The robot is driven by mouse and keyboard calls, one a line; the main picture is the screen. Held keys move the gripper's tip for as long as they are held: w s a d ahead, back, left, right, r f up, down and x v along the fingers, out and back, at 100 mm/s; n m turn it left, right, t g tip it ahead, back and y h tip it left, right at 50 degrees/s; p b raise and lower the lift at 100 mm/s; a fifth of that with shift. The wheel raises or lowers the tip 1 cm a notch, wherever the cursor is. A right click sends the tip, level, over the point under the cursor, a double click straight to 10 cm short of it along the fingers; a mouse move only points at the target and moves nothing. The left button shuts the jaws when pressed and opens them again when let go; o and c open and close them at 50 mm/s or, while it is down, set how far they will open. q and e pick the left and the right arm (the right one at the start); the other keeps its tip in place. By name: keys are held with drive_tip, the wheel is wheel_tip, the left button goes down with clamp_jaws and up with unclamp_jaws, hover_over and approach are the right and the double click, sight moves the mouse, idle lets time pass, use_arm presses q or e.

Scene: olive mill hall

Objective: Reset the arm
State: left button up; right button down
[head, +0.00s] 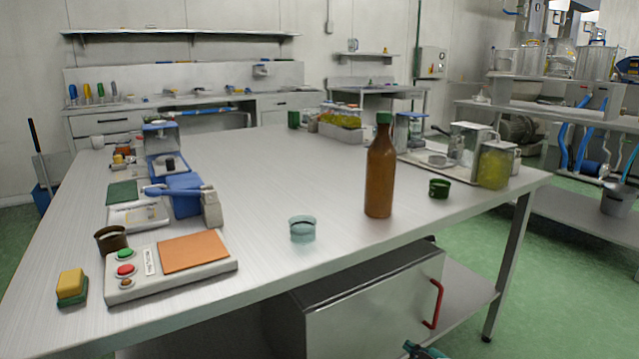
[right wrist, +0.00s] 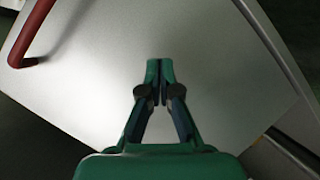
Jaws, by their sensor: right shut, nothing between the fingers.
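My right gripper (head: 420,350) shows at the bottom edge of the head view, low in front of the table. In the right wrist view my right gripper (right wrist: 160,68) is shut, with its fingertips together and nothing between them. It faces the pale metal front of a cabinet (right wrist: 95,90) with a red handle (right wrist: 70,20) at upper left. The same cabinet (head: 370,310) stands under the table in the head view, with its red handle (head: 437,303) a little above the gripper. My left gripper is not in view.
The steel table (head: 270,195) carries a brown bottle (head: 380,175), a glass dish (head: 302,229), a green cup (head: 439,188) and a control panel (head: 130,288) with an orange pad. A yellow sponge (head: 71,286) lies at left. A table leg (head: 507,260) stands right of the cabinet.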

drive_tip(key=s+a+f+m+g, duration=0.35)
drive_tip(key=s+a+f, duration=0.4)
drive_tip(key=s, duration=0.25)
drive_tip(key=s+a+f+m+g, duration=0.2)
drive_tip(key=s+f+m+g, duration=0.15)
drive_tip(key=s, duration=0.75)
drive_tip(key=s+a+f+m+g, duration=0.15)
drive_tip(key=s+m, duration=0.35)
drive_tip(key=s, duration=0.6)
drive_tip(key=s+a+f+m+g, duration=0.1)
drive_tip(key=s+f+m+g, duration=0.25)
drive_tip(key=s, duration=0.75)
wheel_tip(320, 180, up, 37)
drive_tip(key=p, duration=3.6)
drive_tip(key=shift+w, duration=0.4)
